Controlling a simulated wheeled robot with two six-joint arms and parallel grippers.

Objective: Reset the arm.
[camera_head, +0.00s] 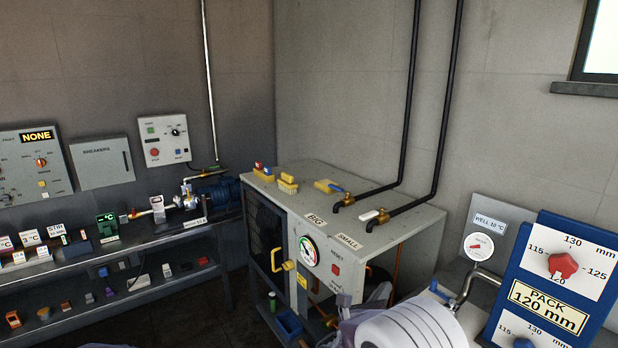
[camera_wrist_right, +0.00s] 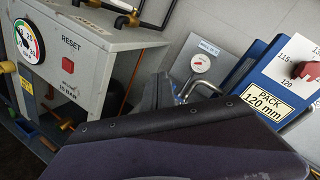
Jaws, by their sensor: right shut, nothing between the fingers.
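My right gripper (camera_head: 366,312) is low in the head view, in front of the grey machine cabinet (camera_head: 400,232), partly hidden by my white arm link. It is shut and empty. In the wrist view its dark body (camera_wrist_right: 175,140) fills the bottom, with the cabinet's RESET panel (camera_wrist_right: 85,60) behind at the left. The gripper looks apart from the cabinet, though the exact gap is hard to tell.
A blue PACK 120 mm panel (camera_head: 512,292) with a red knob stands close at the right. A gauge (camera_head: 479,246) and bent pipe (camera_head: 470,286) are beside it. A shelf of small items (camera_head: 150,234) is at left.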

